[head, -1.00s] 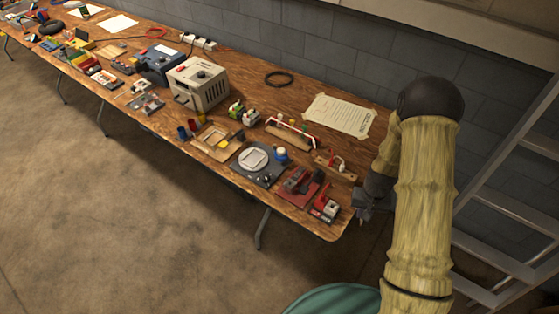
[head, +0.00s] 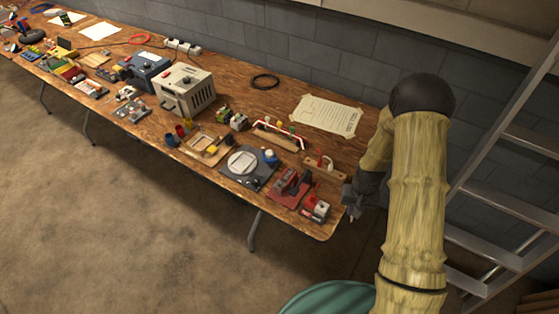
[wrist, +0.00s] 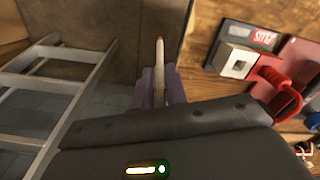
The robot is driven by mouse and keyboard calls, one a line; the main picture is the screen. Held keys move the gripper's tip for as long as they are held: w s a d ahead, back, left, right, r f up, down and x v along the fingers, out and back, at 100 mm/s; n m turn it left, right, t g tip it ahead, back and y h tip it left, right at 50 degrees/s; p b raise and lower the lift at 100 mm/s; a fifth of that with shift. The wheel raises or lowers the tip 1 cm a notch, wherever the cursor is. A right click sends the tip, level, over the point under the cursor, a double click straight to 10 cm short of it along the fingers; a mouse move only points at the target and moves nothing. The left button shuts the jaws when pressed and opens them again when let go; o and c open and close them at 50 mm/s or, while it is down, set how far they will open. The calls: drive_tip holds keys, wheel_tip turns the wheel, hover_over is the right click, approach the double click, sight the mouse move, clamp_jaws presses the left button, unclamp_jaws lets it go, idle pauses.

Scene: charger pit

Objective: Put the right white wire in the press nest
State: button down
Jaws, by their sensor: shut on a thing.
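My gripper (head: 352,208) hangs just past the right end of the workbench. In the wrist view, its grey-purple fingers (wrist: 161,88) are shut on a thin white wire (wrist: 158,65) with a copper-coloured tip, pointing away from the wrist. A pale block with a square opening (wrist: 240,62), perhaps the press nest, sits to the right of the fingers, by a "PLUS" label. It also shows in the head view (head: 319,207) near the bench corner. The red press (head: 290,186) with its red handle stands beside it. The wire is apart from the block.
A small wooden block with red and white wires (head: 325,168) and a wooden rack with wires (head: 275,138) stand behind the press. A dark plate with a white dial (head: 243,162) is to its left. A ladder (head: 520,190) stands at the right.

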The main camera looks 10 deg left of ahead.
drive_tip(key=s+a+r+m, duration=0.1)
drive_tip(key=s+a+r, duration=0.1)
drive_tip(key=a, duration=0.6)
drive_tip(key=s+a+r+m, duration=0.2)
drive_tip(key=a+r, duration=0.3)
drive_tip(key=a, duration=0.4)
drive_tip(key=s+a+r+m, duration=0.2)
drive_tip(key=s+a+r, duration=0.1)
drive_tip(key=a, duration=0.5)
drive_tip(key=shift+a+r, duration=0.15)
drive_tip(key=shift+a, duration=0.25)
